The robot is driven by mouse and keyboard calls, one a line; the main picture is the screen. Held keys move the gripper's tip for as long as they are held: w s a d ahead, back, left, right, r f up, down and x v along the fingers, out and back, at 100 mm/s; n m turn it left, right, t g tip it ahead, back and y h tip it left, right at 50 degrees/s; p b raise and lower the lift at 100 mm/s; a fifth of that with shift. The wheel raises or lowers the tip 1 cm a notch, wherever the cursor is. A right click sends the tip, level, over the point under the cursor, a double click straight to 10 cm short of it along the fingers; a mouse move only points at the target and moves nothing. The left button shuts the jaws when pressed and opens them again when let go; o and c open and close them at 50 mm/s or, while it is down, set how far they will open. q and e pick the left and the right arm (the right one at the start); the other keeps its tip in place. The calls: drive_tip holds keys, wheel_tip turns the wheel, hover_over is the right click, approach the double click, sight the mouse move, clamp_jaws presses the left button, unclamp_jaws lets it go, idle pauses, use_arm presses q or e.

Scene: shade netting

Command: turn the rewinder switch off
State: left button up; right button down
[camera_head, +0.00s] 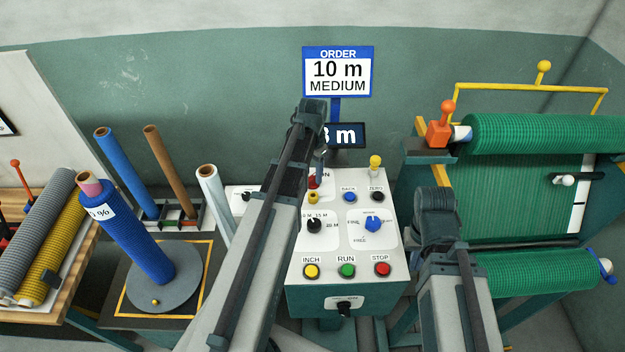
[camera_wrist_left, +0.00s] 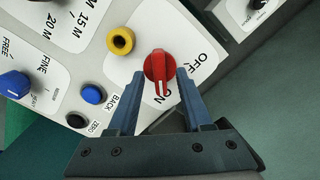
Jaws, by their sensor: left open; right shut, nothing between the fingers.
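A red rotary switch (camera_wrist_left: 158,66) with OFF and ON printed beside it sits on the white control panel (camera_head: 337,259). In the left wrist view its white mark points toward ON. In the head view the red switch (camera_head: 312,182) is partly hidden by my left arm. My left gripper (camera_wrist_left: 158,78) is open, with one finger on each side of the red knob; I cannot tell whether they touch it. My right arm stands to the right of the panel, and its gripper is hidden in the head view.
The panel carries a yellow INCH button (camera_head: 311,271), a green RUN button (camera_head: 347,270), a red STOP button (camera_head: 382,269) and a blue knob (camera_head: 373,224). A black switch (camera_head: 345,306) is on its front.

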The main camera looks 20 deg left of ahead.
use_arm(q)
drive_tip(key=shift+f, duration=0.15)
drive_tip(key=shift+c, duration=0.3)
clamp_jaws()
drive_tip(key=n, duration=0.8)
drive_tip(key=shift+n, duration=0.3)
drive_tip(key=n, duration=0.4)
drive_tip(key=shift+n, duration=2.6)
